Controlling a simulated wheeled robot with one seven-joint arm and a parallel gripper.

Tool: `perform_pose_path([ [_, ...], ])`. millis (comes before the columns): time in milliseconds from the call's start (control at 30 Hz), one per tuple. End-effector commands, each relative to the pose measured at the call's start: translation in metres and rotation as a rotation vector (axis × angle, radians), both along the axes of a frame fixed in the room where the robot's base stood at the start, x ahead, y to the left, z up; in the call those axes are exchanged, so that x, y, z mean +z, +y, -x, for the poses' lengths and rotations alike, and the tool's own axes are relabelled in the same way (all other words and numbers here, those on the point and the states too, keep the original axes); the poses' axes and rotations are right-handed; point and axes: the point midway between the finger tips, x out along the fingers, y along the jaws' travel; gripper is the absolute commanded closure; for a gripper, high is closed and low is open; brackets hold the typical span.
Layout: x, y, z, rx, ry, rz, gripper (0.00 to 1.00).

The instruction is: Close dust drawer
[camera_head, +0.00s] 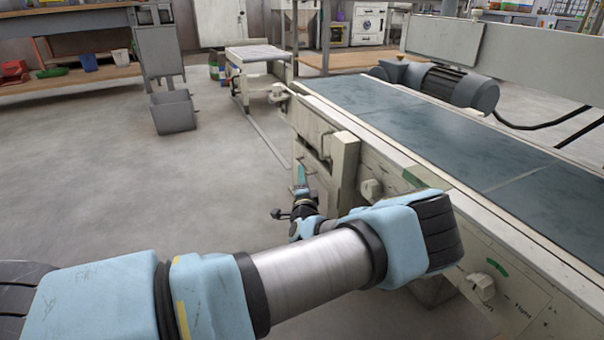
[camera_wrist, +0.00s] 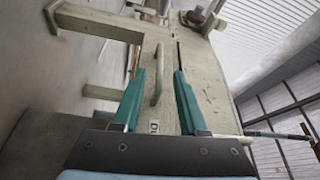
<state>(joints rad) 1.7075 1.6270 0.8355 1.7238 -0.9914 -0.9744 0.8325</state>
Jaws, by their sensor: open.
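The dust drawer appears to be the pale box (camera_head: 346,168) standing out from the side of the conveyor machine in the head view. A bar handle (camera_head: 325,146) is on its front. In the wrist view, the pale front panel (camera_wrist: 205,92) fills the middle, with its bar handle (camera_wrist: 157,85) and a partly hidden label starting with "D". My gripper (camera_wrist: 160,72) is open, its teal fingers on either side of the handle in the picture; I cannot tell whether they touch anything. In the head view my gripper (camera_head: 301,178) is small, just below the handle, and partly hidden by my arm.
The conveyor belt (camera_head: 400,115) runs along the machine top at right. A knob (camera_head: 370,189) and a lower dial (camera_head: 481,287) stick out of its side. A grey bin (camera_head: 174,112) stands on the floor at left. The floor (camera_head: 110,180) between is clear.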

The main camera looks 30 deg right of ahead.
Motion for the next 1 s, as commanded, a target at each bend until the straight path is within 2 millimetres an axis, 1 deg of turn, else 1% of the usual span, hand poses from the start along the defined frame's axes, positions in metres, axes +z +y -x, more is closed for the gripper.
perform_pose_path([
  [33, -0.003, -0.005, -0.009, 0.001, 0.000, 0.002, 0.58],
  [100, -0.002, -0.010, -0.019, 0.001, 0.000, 0.002, 0.58],
  [300, 0.001, -0.022, -0.039, 0.001, 0.002, 0.001, 0.58],
  [467, 0.003, -0.025, -0.044, 0.001, 0.002, 0.000, 0.58],
  [700, 0.003, -0.025, -0.044, 0.001, 0.002, 0.000, 0.59],
  [1000, 0.003, -0.024, -0.044, 0.001, 0.002, 0.000, 0.93],
])
